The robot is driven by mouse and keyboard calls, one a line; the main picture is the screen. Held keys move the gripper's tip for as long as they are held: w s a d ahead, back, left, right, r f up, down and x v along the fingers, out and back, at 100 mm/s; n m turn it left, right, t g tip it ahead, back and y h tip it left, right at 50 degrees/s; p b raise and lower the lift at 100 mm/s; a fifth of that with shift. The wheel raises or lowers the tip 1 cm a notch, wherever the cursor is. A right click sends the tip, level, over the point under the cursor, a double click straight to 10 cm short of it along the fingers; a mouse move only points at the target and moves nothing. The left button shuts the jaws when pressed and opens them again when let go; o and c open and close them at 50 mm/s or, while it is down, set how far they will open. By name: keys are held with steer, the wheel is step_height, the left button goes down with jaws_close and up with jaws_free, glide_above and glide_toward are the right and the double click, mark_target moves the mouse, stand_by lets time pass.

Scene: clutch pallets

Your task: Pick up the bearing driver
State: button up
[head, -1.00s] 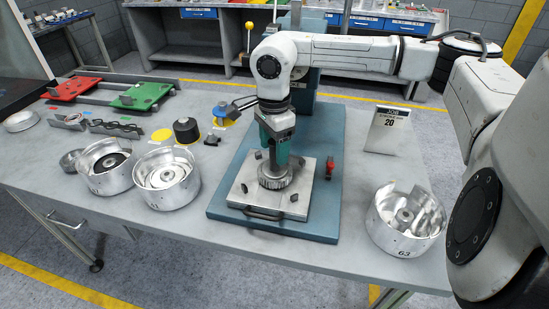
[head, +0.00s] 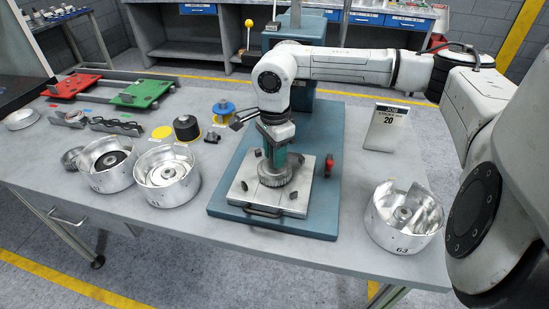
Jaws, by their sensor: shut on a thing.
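My gripper (head: 277,140) points straight down over the press plate, below my white wrist. It is shut on the upper part of the bearing driver (head: 274,158), a small teal upright thing. The fingertips are dark and small here, so their exact grip is hard to make out. The driver's lower end is at or just above a grey toothed ring (head: 274,174) in the middle of the light metal plate (head: 267,209). I cannot tell whether they touch.
The plate lies on a blue base (head: 222,205) with dark lugs around it. Silver housings stand left (head: 166,178) and right (head: 404,218). Table is free between base and right housing.

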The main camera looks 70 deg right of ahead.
jaws_close()
steer(key=shift+r, duration=0.2)
